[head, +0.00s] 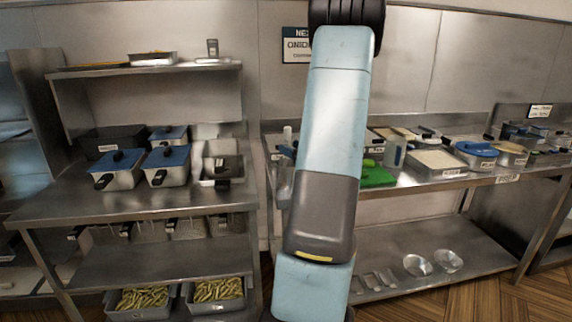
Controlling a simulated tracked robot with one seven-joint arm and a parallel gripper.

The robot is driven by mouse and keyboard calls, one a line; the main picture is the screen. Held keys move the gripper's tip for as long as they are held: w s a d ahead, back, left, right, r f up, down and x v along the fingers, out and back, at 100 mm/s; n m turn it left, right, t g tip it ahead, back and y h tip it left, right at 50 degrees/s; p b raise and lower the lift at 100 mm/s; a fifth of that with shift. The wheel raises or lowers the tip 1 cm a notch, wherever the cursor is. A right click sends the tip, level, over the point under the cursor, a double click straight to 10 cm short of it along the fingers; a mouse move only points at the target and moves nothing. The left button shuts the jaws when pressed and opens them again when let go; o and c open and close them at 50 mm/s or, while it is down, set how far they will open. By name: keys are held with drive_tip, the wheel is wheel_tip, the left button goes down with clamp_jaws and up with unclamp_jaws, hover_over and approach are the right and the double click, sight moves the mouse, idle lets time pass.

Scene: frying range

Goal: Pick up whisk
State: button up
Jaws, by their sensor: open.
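I cannot make out a whisk in the head view. Small items on the right-hand counter are too small to tell apart, and my arm hides part of that counter. My gripper is not in view.
A steel table (55,205) at left bears blue-lidded pans (166,165), with bins of fries (216,292) below.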

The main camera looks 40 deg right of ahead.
drive_tip(key=shift+w, duration=1.55)
drive_tip(key=shift+c, duration=0.4)
drive_tip(key=c, duration=0.9)
